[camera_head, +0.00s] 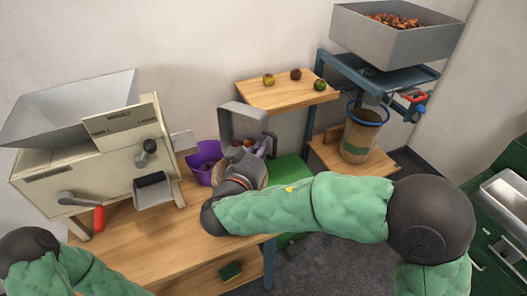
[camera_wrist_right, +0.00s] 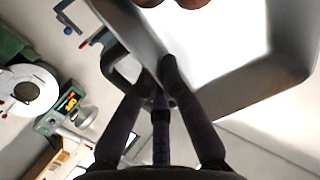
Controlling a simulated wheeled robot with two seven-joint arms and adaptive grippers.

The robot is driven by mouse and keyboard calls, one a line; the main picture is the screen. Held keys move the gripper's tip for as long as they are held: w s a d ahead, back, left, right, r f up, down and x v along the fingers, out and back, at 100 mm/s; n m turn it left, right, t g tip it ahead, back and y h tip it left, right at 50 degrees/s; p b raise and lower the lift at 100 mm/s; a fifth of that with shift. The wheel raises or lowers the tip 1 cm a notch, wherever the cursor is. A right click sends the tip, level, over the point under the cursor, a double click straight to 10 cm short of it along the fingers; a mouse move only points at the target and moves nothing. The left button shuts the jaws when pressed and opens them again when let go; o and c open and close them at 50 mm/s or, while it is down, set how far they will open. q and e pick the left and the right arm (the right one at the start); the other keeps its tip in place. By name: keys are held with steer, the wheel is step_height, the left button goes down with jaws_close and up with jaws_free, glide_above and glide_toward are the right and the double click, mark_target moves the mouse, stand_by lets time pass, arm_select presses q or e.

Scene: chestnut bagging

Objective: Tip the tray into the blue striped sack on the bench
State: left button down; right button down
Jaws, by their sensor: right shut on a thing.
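A grey metal tray (camera_head: 242,119) is held up over the back right of the wooden bench, and it looks tilted. My right gripper (camera_head: 262,147) is shut on its handle; the right wrist view shows the fingers (camera_wrist_right: 160,82) at the handle and the pale tray interior (camera_wrist_right: 235,45). Brown rounded things show at that view's top edge. A tan rounded thing (camera_head: 259,174), mostly hidden behind my right wrist, may be a sack; no blue stripes show on it. A brown sack-like container with a blue rim (camera_head: 361,138) stands on a low wooden shelf at right. My left gripper is out of view.
A cream sorting machine (camera_head: 95,172) with a metal hopper fills the bench's left. A purple bucket (camera_head: 203,165) is close left of my right gripper. A wooden shelf (camera_head: 280,97) holds three small round things. A large grey bin (camera_head: 395,38) of brown pieces stands at upper right.

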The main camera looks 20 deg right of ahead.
steer(key=shift+s+a+f+n+t+h+b, duration=0.15)
steer(key=shift+s+a+t+h+b, duration=0.5)
steer(key=shift+b, duration=0.85)
steer(key=shift+s+a+n+t+h+b, duration=0.2)
steer(key=shift+a+t+h+b, duration=0.2)
steer(key=shift+t+h+b, duration=0.8)
steer(key=shift+g+y+b, duration=0.3)
steer(key=shift+g+y, duration=0.05)
